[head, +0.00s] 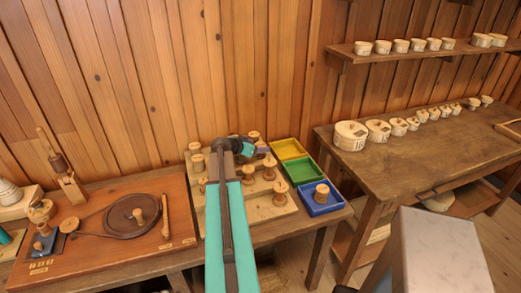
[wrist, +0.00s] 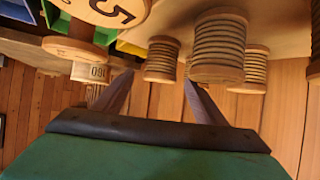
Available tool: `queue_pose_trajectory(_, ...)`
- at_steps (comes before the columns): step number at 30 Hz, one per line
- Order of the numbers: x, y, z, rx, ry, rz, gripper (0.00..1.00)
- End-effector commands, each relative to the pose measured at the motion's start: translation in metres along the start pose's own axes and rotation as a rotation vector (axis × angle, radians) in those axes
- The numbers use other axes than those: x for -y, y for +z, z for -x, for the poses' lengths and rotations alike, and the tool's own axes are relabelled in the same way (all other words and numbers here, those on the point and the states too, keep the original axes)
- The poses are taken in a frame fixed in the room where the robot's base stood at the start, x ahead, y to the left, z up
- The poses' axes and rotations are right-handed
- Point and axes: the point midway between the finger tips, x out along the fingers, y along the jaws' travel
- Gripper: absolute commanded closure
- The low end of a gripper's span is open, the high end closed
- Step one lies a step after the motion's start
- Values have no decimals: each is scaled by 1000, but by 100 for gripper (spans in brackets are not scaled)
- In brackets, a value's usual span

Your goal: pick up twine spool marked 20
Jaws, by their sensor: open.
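Several wooden spools stand on a pale peg board (head: 225,215) in the head view. Their marks are too small to read there, so I cannot tell which is the twine spool marked 20. My gripper (head: 258,149) is over the back of the board among the spools. In the wrist view my gripper (wrist: 157,85) is open, its two dark fingers apart. A spool wound with cord (wrist: 161,62) shows between and beyond the fingers, and a larger one (wrist: 218,48) is near the right finger. A round spool end (wrist: 110,8) shows a 5, partly cut off.
Yellow (head: 286,149), green (head: 301,171) and blue (head: 309,208) trays stand right of the board; the blue one holds a spool (head: 321,192). A wooden winding station (head: 110,250) is at left. A second table (head: 420,160) with round boxes stands at right.

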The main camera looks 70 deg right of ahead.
Motion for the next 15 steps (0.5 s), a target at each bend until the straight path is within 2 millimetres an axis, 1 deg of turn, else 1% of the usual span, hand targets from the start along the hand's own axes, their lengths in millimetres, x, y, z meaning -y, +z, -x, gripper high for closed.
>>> queue_pose_trajectory(1, 0, -4, -4, 1, 1, 0, 35)
queue_pose_trajectory(7, 0, -3, -24, 1, 2, 0, 35)
queue_pose_trajectory(10, 0, -2, -29, 0, 0, 0, 35)
queue_pose_trajectory(15, -1, -1, -31, 0, 0, 0, 35)
